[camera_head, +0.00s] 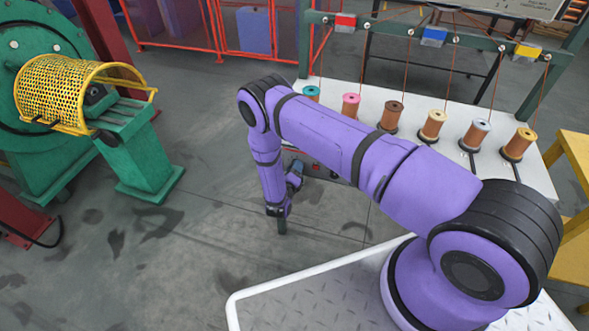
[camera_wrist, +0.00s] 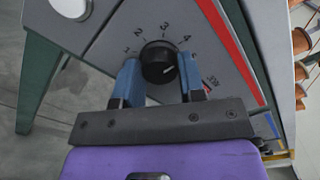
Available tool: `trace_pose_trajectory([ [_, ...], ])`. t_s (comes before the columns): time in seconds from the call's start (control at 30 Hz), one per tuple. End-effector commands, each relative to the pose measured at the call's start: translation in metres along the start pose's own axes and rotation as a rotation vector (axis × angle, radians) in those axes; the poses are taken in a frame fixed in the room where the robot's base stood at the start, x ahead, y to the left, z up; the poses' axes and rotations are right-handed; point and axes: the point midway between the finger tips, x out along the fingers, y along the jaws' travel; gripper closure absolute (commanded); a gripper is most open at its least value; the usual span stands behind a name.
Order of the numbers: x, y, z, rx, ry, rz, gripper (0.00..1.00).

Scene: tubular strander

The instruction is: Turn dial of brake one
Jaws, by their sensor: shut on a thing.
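The black brake dial (camera_wrist: 158,62) sits on a grey panel with numbers around it in the wrist view. Its pale pointer mark faces the lower right. My gripper (camera_wrist: 160,72) has one blue finger on each side of the dial and is shut on it. In the head view my gripper (camera_head: 293,178) is small and reaches toward the low front of the white table; the dial is hidden there. The grey panel (camera_wrist: 205,45) has a red stripe to the right of the dial.
Several wire spools (camera_head: 391,116) stand on the white table (camera_head: 365,95). A green machine with a yellow mesh guard (camera_head: 70,90) stands at the left. A red fence (camera_head: 185,30) is at the back. Grey floor (camera_head: 150,260) is clear at the lower left.

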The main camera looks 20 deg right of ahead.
Motion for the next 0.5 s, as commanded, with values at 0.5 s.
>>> trace_pose_trajectory([
  [0.5, -0.0006, 0.0007, 0.0012, 0.370, -0.003, 0.002, 0.87],
])
